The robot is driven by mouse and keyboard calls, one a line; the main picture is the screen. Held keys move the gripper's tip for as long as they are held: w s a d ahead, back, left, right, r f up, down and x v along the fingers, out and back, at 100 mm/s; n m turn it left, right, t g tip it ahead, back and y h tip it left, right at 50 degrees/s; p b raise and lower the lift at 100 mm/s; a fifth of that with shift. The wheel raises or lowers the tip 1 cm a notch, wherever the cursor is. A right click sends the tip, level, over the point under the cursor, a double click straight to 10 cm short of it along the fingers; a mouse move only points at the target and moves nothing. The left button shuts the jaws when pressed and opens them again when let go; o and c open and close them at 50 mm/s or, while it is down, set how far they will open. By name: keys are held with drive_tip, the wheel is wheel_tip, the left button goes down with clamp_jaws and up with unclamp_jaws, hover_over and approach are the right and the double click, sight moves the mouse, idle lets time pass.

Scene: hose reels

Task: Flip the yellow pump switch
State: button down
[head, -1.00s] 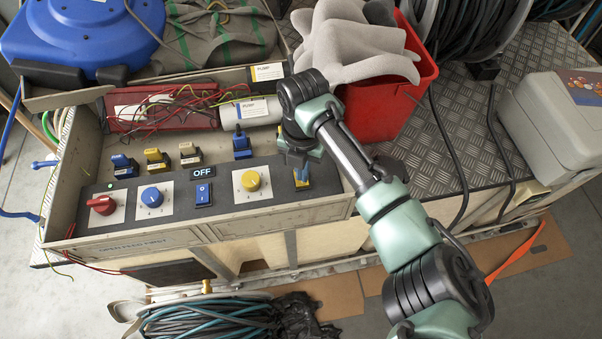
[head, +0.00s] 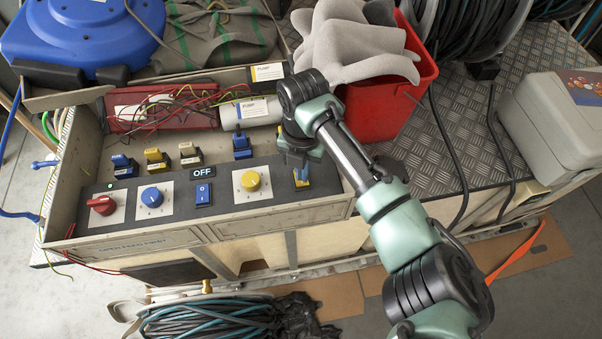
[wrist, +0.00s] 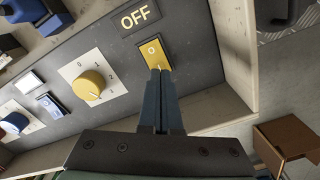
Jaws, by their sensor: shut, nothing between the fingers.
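The yellow pump switch (wrist: 155,56) is a yellow rocker with a round mark, set in the dark panel below an "OFF" label in the wrist view. In the head view only a bit of the yellow switch (head: 302,182) shows beside the fingers. My gripper (wrist: 158,72) is shut and empty, with its blue-grey fingertips at the lower part of the switch. Whether they touch it I cannot tell. In the head view my gripper (head: 301,174) points down at the right end of the panel.
Left of the switch are a yellow knob (head: 251,181), a blue rocker switch (head: 203,195), a blue knob (head: 152,197) and a red knob (head: 102,204). Several levers stand behind them. A red bucket (head: 388,105) with a grey cloth (head: 350,48) stands behind my arm.

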drive_tip(key=shift+f+b, duration=0.65)
drive_tip(key=shift+f, duration=0.3)
idle(0.6)
drive_tip(key=shift+r, duration=0.1)
wheel_tip(320, 180, up, 7)
drive_tip(key=p, duration=0.6)
idle(0.5)
